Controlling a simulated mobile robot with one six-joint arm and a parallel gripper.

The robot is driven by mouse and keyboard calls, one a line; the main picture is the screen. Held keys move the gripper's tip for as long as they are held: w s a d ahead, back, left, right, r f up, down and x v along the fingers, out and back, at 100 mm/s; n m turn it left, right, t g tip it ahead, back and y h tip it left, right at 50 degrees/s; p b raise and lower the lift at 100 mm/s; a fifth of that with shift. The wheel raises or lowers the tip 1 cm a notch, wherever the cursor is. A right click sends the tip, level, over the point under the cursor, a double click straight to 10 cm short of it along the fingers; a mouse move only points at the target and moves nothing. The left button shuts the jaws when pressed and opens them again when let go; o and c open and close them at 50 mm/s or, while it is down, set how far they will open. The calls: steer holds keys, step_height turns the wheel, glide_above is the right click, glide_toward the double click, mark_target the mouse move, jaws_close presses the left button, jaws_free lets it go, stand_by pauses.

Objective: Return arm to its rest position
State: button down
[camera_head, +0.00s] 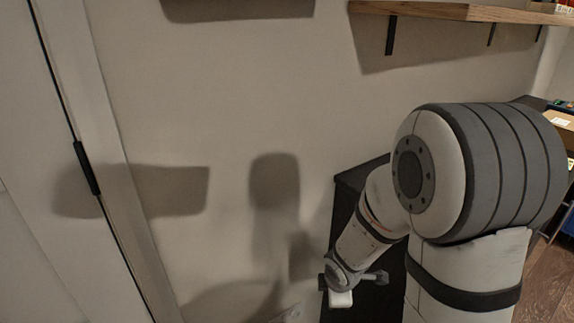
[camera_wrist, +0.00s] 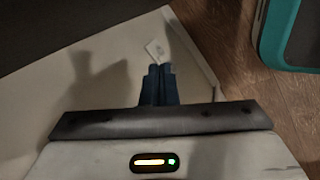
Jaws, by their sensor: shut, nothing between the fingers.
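My arm shows in the head view at the right, with its large grey and white joint closest to the camera and its thinner links folded down to the left. The wrist end sits low, in front of a dark cabinet (camera_head: 347,205); the fingertips cannot be made out there. In the wrist view my gripper (camera_wrist: 159,70) shows as two dark blue fingers side by side, shut and empty. Past the fingertips are a pale wall and a small white wall plate (camera_wrist: 154,49).
A wooden shelf (camera_head: 465,12) on black brackets hangs at the upper right. Boxes (camera_head: 562,122) sit at the far right. The wrist view shows wooden floor (camera_wrist: 232,65) and a teal-edged object (camera_wrist: 275,35).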

steer(key=s+d+r+m+p, duration=0.1)
steer(key=s+r+m+p, duration=0.3)
steer(key=r, duration=0.9)
steer(key=s+d+r+m+g+p, duration=0.1)
steer(key=s+r+m+p, duration=0.4)
steer(key=r+m+p, duration=0.3)
steer(key=s+d+r+m+p, duration=0.1)
steer(key=s+r+m+p, duration=0.4)
steer(key=r, duration=1.2)
steer(key=shift+d+r+m+p, duration=0.15)
steer(key=shift+r+m+p, duration=0.2)
steer(key=shift+p, duration=0.45)
